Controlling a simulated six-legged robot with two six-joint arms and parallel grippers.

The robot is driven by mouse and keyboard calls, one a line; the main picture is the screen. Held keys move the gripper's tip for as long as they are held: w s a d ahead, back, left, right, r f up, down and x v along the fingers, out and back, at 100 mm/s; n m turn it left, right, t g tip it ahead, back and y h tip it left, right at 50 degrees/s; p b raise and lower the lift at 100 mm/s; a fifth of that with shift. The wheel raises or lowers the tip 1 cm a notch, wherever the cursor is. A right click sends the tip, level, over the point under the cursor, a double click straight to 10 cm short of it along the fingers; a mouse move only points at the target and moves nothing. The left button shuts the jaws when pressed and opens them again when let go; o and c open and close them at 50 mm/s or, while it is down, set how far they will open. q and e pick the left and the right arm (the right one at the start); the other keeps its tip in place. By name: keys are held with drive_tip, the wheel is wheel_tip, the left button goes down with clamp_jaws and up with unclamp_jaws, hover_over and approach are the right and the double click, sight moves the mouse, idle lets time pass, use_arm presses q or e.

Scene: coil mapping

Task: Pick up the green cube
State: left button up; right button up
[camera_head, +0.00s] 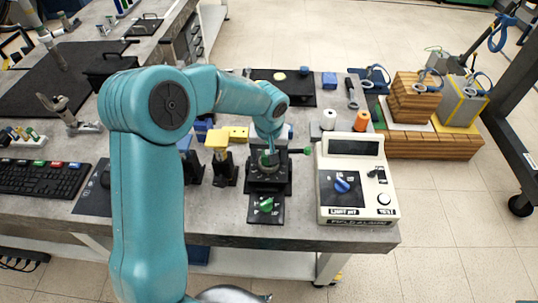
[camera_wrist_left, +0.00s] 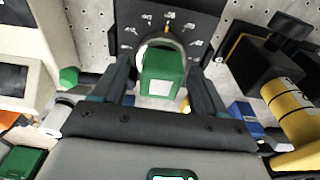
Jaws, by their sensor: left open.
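My left gripper (camera_head: 268,160) points down over a black stand (camera_head: 268,182) near the middle of the bench. In the left wrist view its two dark fingers (camera_wrist_left: 162,88) are open, one on each side of a green block (camera_wrist_left: 162,72), which I take as the green cube. It has a pale square on its near face. Small gaps show between it and the fingers. In the head view the gripper mostly hides it. A black dial plate (camera_wrist_left: 168,22) with markings lies behind it. My right gripper is not in view.
A cream meter box (camera_head: 354,180) with a blue knob stands close right of the gripper. A yellow-topped block (camera_head: 217,143) stands to the left. The bench's front edge is near.

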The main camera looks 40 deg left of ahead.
use_arm(q)
drive_tip(key=c, duration=1.1)
drive_tip(key=shift+o, duration=0.2)
drive_tip(key=shift+r, duration=0.1)
